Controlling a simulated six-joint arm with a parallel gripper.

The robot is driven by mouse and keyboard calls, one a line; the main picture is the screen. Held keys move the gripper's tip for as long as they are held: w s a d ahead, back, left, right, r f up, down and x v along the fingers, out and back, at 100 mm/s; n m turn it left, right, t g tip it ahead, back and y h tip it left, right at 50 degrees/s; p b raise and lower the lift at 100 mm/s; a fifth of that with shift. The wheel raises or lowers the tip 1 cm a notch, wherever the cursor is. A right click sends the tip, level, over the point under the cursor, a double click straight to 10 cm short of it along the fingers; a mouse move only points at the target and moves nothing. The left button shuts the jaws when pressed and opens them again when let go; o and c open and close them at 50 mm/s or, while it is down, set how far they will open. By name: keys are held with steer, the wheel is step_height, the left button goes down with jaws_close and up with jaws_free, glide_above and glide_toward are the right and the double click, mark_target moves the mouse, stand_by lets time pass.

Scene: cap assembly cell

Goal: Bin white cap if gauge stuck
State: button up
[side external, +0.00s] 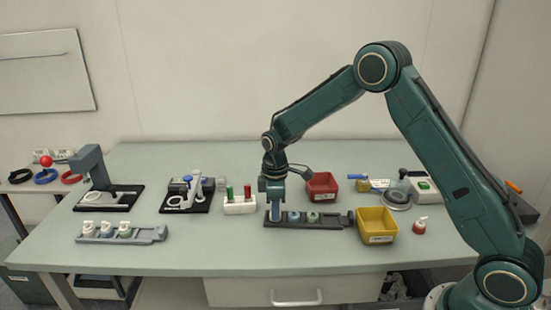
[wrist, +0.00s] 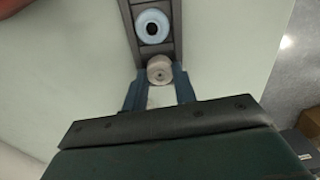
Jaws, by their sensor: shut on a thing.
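My gripper (side external: 275,217) is at the left end of a dark rail (side external: 338,221). In the side view the fingers hide this cap. A red bin (side external: 322,187) and a yellow bin (side external: 377,226) stand to the right. I cannot pick out the gauge or its reading with certainty.
A blue cap (wrist: 152,26) and a green cap (side external: 313,217) sit along the dark rail. A white block with red and green pegs (side external: 240,206) stands close left of my gripper. A grey rack (side external: 150,235) with bottle-like pieces lies front left. The front middle is clear.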

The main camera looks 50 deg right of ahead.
steer(key=shift+r, duration=2.35)
steer(key=shift+d, duration=0.1)
steer(key=w+d+r+m, duration=0.1)
steer(key=d+r+m, duration=0.1)
steer(key=d+r, duration=0.6)
step_height(320, 180, up, 8)
steer(key=f+m, duration=0.1)
steer(key=m, duration=0.1)
glide_above(321, 183)
steer(key=s+a, duration=0.3)
steer(key=a, duration=0.1)
steer(key=f, duration=1.5)
steer(key=shift+w+d+f, duration=0.1)
steer(key=shift+w+f, duration=0.05)
steer(key=shift+w, duration=0.15)
steer(key=shift+f, duration=2.15)
steer(key=shift+f, duration=0.35)
